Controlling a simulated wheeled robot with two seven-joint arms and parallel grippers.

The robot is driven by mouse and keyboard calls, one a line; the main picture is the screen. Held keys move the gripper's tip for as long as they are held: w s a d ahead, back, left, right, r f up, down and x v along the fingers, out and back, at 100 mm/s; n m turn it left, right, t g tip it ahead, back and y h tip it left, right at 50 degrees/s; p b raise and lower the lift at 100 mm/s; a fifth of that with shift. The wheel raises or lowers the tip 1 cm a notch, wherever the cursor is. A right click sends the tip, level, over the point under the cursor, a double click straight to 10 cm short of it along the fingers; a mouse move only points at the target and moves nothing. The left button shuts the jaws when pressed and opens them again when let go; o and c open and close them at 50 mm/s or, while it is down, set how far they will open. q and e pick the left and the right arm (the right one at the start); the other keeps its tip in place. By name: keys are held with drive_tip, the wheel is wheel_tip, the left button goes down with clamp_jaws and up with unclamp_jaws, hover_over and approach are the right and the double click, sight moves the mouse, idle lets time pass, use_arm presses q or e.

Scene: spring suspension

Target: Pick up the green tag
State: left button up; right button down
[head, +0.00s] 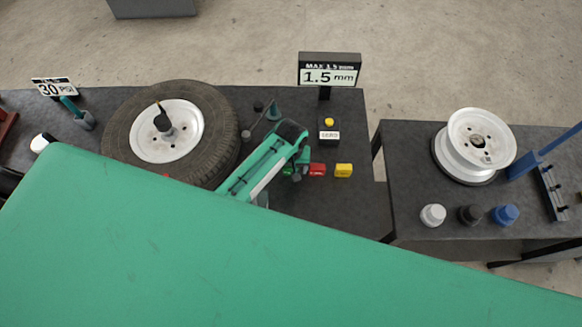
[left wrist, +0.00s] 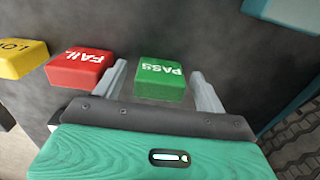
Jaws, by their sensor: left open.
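The green tag (left wrist: 160,80) is a small block with white PASS lettering, lying on the dark table top. In the left wrist view my left gripper (left wrist: 158,76) is open, with one finger on each side of the green tag. A gap shows between the tag and each finger. In the head view my left gripper (head: 298,170) is over the table beside the tags, and the green tag (head: 287,170) is only partly visible there. My right gripper is not in view.
The red FAIL tag (left wrist: 80,68) lies close beside the left finger, with a yellow tag (left wrist: 22,60) beyond it. A tyre on a white rim (head: 170,132) lies left of my arm. A 1.5 mm display (head: 329,70) and a small black box (head: 328,131) stand behind.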

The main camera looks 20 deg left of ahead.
use_arm(q)
drive_tip(key=c, duration=1)
drive_tip(key=shift+r, duration=0.1)
drive_tip(key=shift+c, duration=0.2)
